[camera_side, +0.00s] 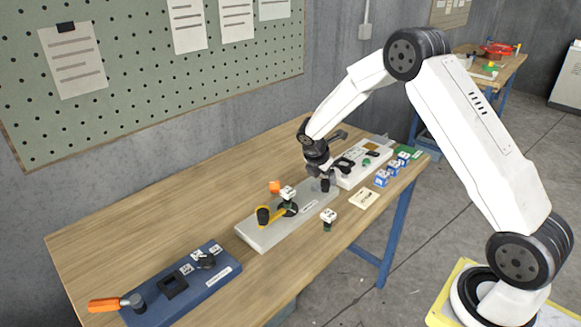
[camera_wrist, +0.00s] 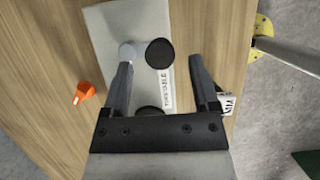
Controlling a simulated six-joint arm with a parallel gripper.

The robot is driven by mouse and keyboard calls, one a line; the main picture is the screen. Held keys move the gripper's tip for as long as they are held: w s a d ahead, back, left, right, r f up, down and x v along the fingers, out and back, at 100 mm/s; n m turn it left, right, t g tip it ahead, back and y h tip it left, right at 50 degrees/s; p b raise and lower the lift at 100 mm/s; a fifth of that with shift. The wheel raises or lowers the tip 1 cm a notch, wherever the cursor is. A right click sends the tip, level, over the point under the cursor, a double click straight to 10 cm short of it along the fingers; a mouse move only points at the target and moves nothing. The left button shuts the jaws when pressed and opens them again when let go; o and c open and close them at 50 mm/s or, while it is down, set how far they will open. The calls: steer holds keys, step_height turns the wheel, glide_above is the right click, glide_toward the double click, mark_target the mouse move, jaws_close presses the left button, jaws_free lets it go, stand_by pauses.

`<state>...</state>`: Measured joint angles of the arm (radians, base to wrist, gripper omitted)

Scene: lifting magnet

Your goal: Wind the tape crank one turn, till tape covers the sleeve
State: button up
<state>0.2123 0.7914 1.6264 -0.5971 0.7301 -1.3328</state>
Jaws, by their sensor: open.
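A dark round hub with a white-topped piece (camera_side: 288,193) stands at the arm's other end. My gripper (camera_side: 322,178) is open above the plate's right end, near a short black post (camera_side: 325,186). In the wrist view a black disc (camera_wrist: 159,53) shows between my open fingers, and a pale round piece (camera_wrist: 127,51) is by the left fingertip. I cannot make out tape or a sleeve.
An orange piece (camera_side: 274,187) lies behind the plate. A white-topped green piece (camera_side: 328,216) stands in front.

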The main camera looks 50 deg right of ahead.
mark_target(325, 181)
steer(key=shift+x, duration=1.7)
jaws_close()
steer(key=shift+a+m, duration=0.15)
steer(key=shift+m, duration=0.25)
